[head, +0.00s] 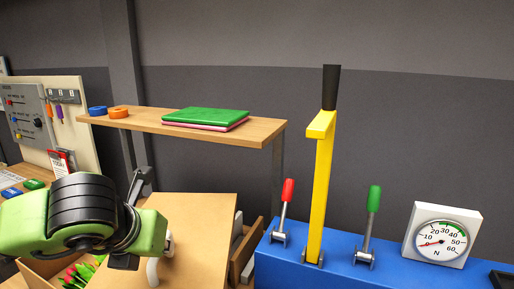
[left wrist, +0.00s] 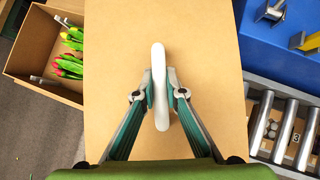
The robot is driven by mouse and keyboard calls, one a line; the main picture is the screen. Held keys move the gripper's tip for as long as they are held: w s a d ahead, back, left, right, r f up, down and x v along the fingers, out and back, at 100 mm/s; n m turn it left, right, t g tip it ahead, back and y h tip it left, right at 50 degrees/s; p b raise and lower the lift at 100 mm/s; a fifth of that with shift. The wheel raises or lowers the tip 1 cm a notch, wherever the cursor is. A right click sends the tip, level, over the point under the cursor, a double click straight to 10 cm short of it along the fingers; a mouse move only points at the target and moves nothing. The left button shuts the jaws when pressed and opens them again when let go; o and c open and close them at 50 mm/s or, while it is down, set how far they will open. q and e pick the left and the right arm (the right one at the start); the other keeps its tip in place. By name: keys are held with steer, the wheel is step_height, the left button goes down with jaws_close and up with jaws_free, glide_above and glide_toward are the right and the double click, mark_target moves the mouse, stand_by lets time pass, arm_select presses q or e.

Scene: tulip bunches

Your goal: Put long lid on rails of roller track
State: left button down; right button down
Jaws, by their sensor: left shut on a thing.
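The long lid (head: 205,212) is a flat tan board with a white handle (head: 152,272). In the left wrist view the lid (left wrist: 205,60) fills the middle and runs off the top. My left gripper (left wrist: 160,88) is shut on its white handle (left wrist: 159,60), one finger on each side. In the head view the left gripper (head: 140,262) is partly hidden by its own wrist. The roller track (left wrist: 285,125), with metal rollers between pale rails, lies right of the lid in the left wrist view. I cannot tell whether the lid touches anything below.
An open cardboard box (left wrist: 40,45) with tulips (left wrist: 72,55) stands left of the lid. A blue cabinet (head: 330,272) with red, yellow and green levers and a dial gauge (head: 441,238) is at right. A wooden shelf (head: 190,128) with green and pink folders stands behind.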

arm_select(q)
steer(key=shift+w+a, duration=0.1)
steer(key=shift+w+a, duration=0.25)
steer(key=w+a+n+y, duration=0.1)
steer(key=w+a+n, duration=0.1)
steer(key=a, duration=0.1)
steer(key=w+a+f+n+g+y, duration=0.1)
steer(key=w+a+n+y, duration=0.1)
steer(key=a+n, duration=0.1)
steer(key=w+a+n+y, duration=0.1)
steer(key=w+a+n, duration=0.1)
steer(key=w+a, duration=0.1)
steer(key=shift+a+f+n+y, duration=0.15)
steer(key=shift+n+y, duration=0.15)
steer(key=shift+y, duration=0.1)
steer(key=w+a+n+g+y, duration=0.2)
steer(key=a+n, duration=0.4)
steer(key=a, duration=0.3)
steer(key=shift+g, duration=0.9)
steer(key=shift+s+d, duration=0.1)
step_height(320, 180, down, 9)
steer(key=p, duration=0.2)
steer(key=shift+f, duration=0.15)
